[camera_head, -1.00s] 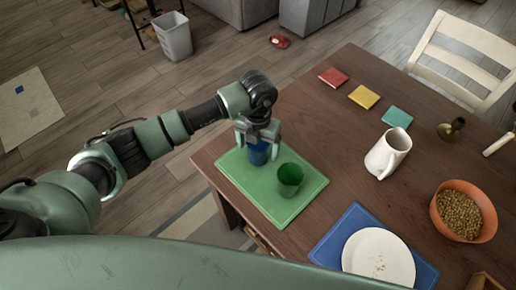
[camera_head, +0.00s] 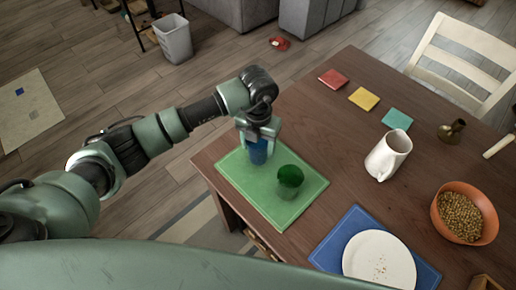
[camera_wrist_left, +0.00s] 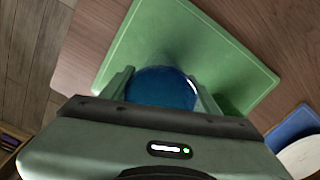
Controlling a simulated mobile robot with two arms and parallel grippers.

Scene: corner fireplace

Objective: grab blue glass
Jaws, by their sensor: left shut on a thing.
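The blue glass (camera_head: 257,152) stands at the back left part of the green mat (camera_head: 300,205) on the table. My left gripper (camera_head: 258,143) comes down over it from above and is shut on it, one finger on each side. In the left wrist view the blue glass (camera_wrist_left: 162,88) sits between the two fingers (camera_wrist_left: 160,92), with the green mat (camera_wrist_left: 225,62) behind it. I cannot tell whether its base touches the mat. A green glass (camera_head: 289,181) stands on the mat just to the right and nearer. My right gripper is not in view.
On the wooden table (camera_head: 340,150) are a white pitcher (camera_head: 385,158), an orange bowl (camera_head: 440,212) of small brown pieces, a white plate (camera_head: 365,262) on a blue mat (camera_head: 340,232), and red, yellow and teal coasters (camera_head: 397,118). A white chair (camera_head: 462,53) stands behind.

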